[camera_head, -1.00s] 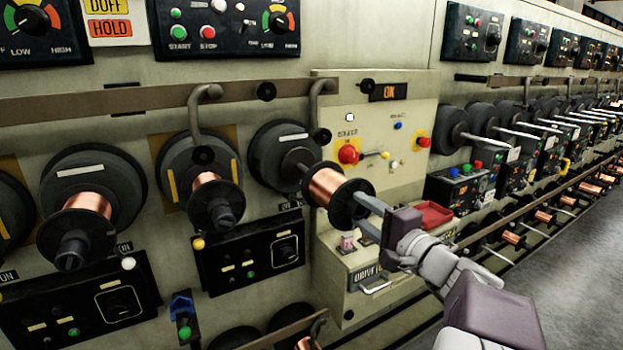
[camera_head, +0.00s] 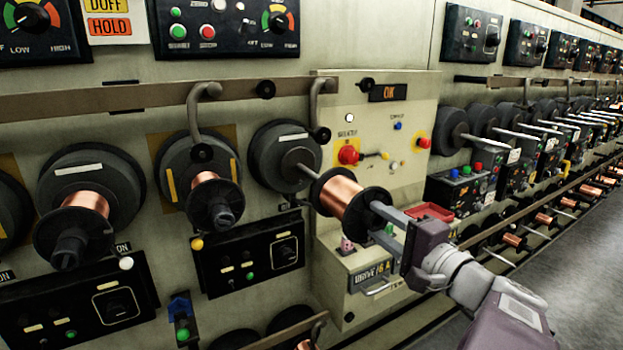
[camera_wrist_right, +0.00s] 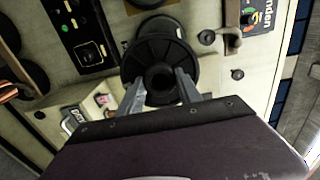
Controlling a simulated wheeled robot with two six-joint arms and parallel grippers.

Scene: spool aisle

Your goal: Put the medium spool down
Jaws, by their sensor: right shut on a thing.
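The spool held by my right gripper (camera_head: 392,232) has bright copper wire (camera_head: 341,195) between black flanges. It is in the middle of the head view, tilted, in front of a round dark hub (camera_head: 270,150) with a pale spindle (camera_head: 299,170). The spindle's tip is hidden behind the spool; I cannot tell if it is still inside. In the right wrist view the black flange (camera_wrist_right: 160,48) faces me, with the two fingers (camera_wrist_right: 160,93) on either side of its hub. My left gripper is not in view.
Two more copper spools (camera_head: 88,205) (camera_head: 208,192) sit on hubs to the left. A red tray (camera_head: 431,211) is on the drive box ledge, just behind my right gripper. A rail (camera_head: 120,98) with bent arms crosses above. Free floor (camera_head: 590,240) lies at right.

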